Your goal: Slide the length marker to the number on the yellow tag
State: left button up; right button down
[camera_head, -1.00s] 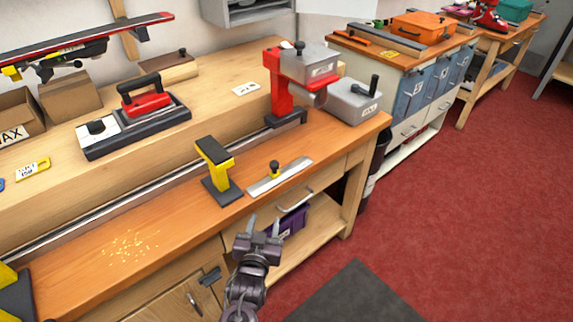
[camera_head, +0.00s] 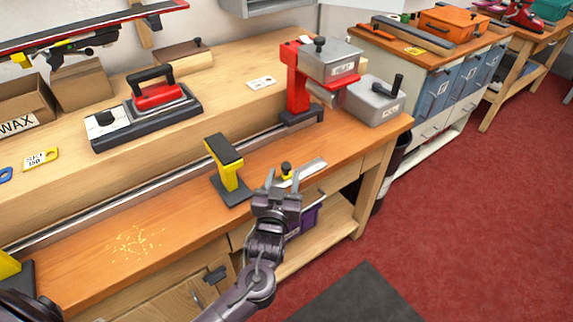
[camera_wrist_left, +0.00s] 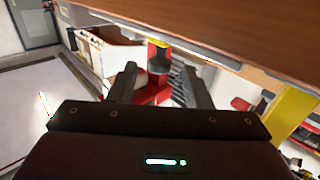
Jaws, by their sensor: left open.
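The length marker (camera_head: 286,169) is a small yellow slider with a black knob, on a pale metal ruler (camera_head: 312,172) along the bench's front edge. The yellow tag (camera_head: 41,159) lies at the far left of the bench; its small print seems to read 150. My left gripper (camera_head: 283,181) is open and empty, just in front of the marker, its fingers partly hiding the ruler. In the left wrist view, the marker's yellow body and black knob (camera_wrist_left: 160,61) show between the open fingertips, apparently apart from them. The ruler's numbers cannot be read. My right gripper is not in view.
A yellow and black stand (camera_head: 229,171) stands close left of the marker. A red upright with a grey head (camera_head: 330,60) stands behind it to the right. A black drawer handle (camera_head: 215,275) is below the bench edge. The bench front left of the stand is mostly clear.

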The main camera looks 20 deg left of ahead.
aim_at(286, 172)
pick_arm(q)
jog(key=shift+w+a+f, duration=0.1)
jog(key=shift+w+a, duration=0.05)
jog(key=shift+w, duration=0.95)
jog(key=shift+w+a, duration=0.15)
jog(key=shift+w, duration=0.9)
grip_shut()
